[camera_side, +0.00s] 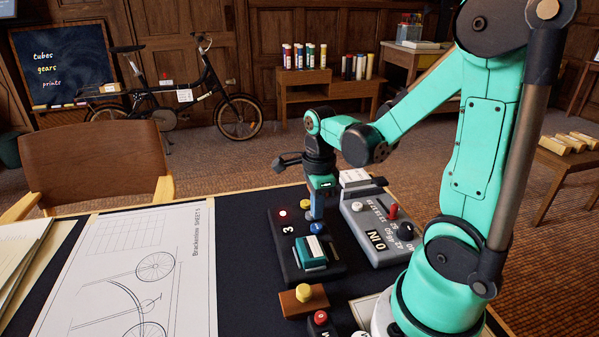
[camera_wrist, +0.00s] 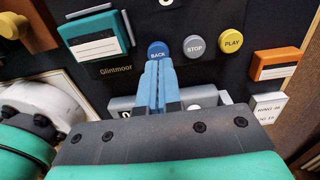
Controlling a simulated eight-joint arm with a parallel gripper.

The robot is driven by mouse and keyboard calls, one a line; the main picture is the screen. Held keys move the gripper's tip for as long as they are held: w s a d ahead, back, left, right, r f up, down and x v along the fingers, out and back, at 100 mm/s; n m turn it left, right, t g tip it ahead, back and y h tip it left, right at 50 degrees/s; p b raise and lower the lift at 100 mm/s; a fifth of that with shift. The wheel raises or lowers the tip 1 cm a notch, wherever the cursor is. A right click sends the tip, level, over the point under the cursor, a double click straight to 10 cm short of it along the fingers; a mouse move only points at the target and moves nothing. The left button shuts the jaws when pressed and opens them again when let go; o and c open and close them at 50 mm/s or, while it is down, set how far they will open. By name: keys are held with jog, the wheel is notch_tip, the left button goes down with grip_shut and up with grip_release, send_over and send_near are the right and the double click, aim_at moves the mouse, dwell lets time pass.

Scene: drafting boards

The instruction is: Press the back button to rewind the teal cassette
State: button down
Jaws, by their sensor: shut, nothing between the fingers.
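The teal cassette (camera_side: 310,251) with a white label sits in a dark player (camera_side: 285,262) marked 3; it also shows at upper left in the wrist view (camera_wrist: 97,40). The blue BACK button (camera_wrist: 157,49) is beside it, in a row with a grey STOP button (camera_wrist: 194,46) and a yellow PLAY button (camera_wrist: 231,42). My gripper (camera_wrist: 158,64) is shut and empty, its blue fingertips pointing down at the BACK button's edge. In the side view my gripper (camera_side: 317,216) is right by the blue button (camera_side: 316,228). I cannot tell whether they touch.
A grey box (camera_side: 378,240) with a knob and red switch stands close on the right. A wooden block with a yellow knob (camera_side: 303,293) is in front. An orange cassette (camera_wrist: 277,65) lies beyond PLAY. A drawing sheet (camera_side: 130,265) lies left.

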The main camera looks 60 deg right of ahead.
aim_at(314, 227)
notch_tip(314, 227, up, 10)
jog(key=shift+r, duration=0.2)
jog(key=shift+a, duration=0.1)
dwell(0.8)
jog(key=w+a+f+n+t, duration=0.1)
jog(key=a+n+t, duration=0.2)
jog(key=n, duration=1)
jog(key=w+a+f+n+t, duration=0.1)
jog(key=a+n+t, duration=0.3)
jog(key=a+n, duration=0.4)
jog(key=w+n, duration=0.1)
jog(key=n, duration=0.5)
jog(key=shift+d, duration=0.1)
dwell(1.1)
